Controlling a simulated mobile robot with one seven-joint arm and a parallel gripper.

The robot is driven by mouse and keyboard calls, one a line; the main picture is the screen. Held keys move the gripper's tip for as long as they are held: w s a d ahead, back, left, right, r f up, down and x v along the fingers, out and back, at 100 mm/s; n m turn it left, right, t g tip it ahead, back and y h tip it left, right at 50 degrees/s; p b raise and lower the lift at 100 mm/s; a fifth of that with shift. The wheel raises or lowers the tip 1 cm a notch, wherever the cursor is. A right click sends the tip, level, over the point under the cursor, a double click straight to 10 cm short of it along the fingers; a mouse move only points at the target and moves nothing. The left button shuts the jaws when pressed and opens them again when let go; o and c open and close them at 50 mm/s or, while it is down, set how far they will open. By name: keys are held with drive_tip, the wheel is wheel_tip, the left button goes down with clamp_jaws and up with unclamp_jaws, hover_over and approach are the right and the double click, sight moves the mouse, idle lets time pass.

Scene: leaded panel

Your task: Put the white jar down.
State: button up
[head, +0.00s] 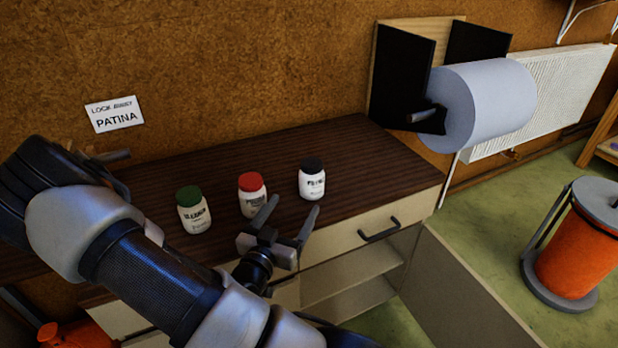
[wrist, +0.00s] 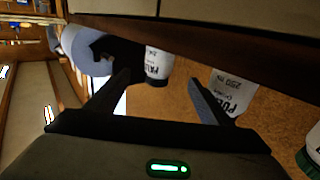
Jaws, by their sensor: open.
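Three white jars stand upright in a row on the dark brown cabinet top. One has a black lid (head: 312,184), one a red lid (head: 252,199) and one a green lid (head: 194,215). My gripper (head: 290,208) is open and empty, with its fingers pointing toward the black-lidded jar from the front. In the wrist view, which is upside down, the black-lidded jar (wrist: 157,62) shows beyond the gap between the fingers (wrist: 160,80). The red-lidded jar (wrist: 236,86) is partly hidden by the right finger there. The green-lidded jar (wrist: 313,145) is cut off at the edge.
A sign reading PATINA (head: 115,114) is on the cork wall. A large paper roll (head: 488,103) hangs at the right of the cabinet top (head: 360,150). A drawer handle (head: 379,231) sticks out at the front. The top right of the black-lidded jar is clear.

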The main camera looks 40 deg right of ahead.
sight(307, 186)
drive_tip(key=x, duration=0.7)
drive_tip(key=shift+w+d+b, duration=0.15)
drive_tip(key=shift+d+b, duration=0.2)
drive_tip(key=shift+b, duration=0.05)
drive_tip(key=shift+r+b+x, duration=0.15)
drive_tip(key=shift+r+x, duration=0.05)
drive_tip(key=shift+x, duration=0.75)
drive_tip(key=shift+r+b+x, duration=0.1)
drive_tip(key=shift+r+x, duration=0.05)
drive_tip(key=shift+x, duration=0.8)
drive_tip(key=shift+r+b+x, duration=0.15)
drive_tip(key=shift+r+x, duration=0.05)
drive_tip(key=shift+x, duration=0.75)
drive_tip(key=shift+r, duration=0.1)
drive_tip(key=c, duration=1.5)
